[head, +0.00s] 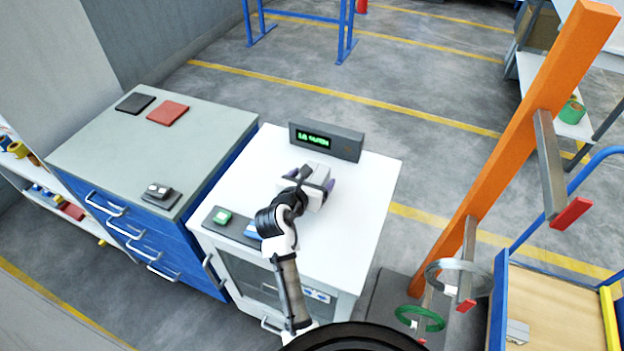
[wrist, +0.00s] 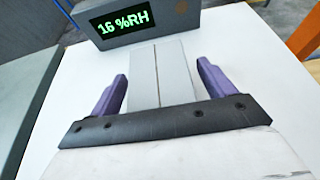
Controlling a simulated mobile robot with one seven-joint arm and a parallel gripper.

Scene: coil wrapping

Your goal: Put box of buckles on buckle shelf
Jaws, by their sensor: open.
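A light grey box with a seam along its top, likely the box of buckles, sits on the white cabinet top (head: 355,215). The box (wrist: 160,75) shows between my purple fingers in the wrist view; in the head view the box (head: 318,169) is partly hidden by my gripper (head: 313,184). My gripper (wrist: 161,70) is open, with one finger on each side of the box and small gaps visible. The box's lower part is hidden. I cannot tell which shelf is the buckle shelf.
A humidity display (head: 327,141) stands just behind the box. A dark tray with a green item (head: 222,217) lies at the cabinet's left front. A blue drawer cabinet (head: 200,140) adjoins on the left. A shelf with rolls (head: 40,190) is far left. An orange post (head: 510,150) rises right.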

